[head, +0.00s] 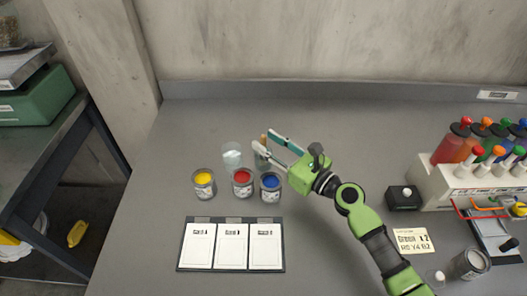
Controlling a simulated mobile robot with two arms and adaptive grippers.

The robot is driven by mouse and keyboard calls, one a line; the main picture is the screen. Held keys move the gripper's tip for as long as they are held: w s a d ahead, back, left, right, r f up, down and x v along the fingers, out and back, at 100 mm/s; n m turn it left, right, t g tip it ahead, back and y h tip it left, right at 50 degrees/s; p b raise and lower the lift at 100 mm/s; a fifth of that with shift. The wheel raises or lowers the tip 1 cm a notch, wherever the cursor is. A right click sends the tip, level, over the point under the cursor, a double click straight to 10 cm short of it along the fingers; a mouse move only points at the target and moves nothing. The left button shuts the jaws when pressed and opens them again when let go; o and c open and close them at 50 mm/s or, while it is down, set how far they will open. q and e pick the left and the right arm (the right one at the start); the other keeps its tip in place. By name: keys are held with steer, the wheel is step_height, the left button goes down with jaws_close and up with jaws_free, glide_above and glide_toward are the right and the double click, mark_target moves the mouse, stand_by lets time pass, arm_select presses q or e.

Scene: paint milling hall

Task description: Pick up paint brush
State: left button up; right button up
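My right gripper (264,142) reaches in from the lower right over the middle of the table, its two fingers spread apart. A small upright orange-brown piece, likely the paint brush (263,139), shows between the fingertips. The lower finger hides part of it, and I cannot tell whether either finger touches it. It seems to stand in a container (262,161) behind the blue paint can, mostly hidden by the finger. My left gripper is not in view.
A clear cup (232,155) stands left of the gripper. Yellow (204,183), red (243,182) and blue (270,186) paint cans stand in front. A card board (231,269) lies nearer. A rack of coloured bottles (445,186) stands at right.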

steer(key=shift+x, duration=1.15)
jaws_close()
step_height(320, 180, up, 9)
steer(key=p, duration=0.5)
steer(key=shift+r, duration=0.5)
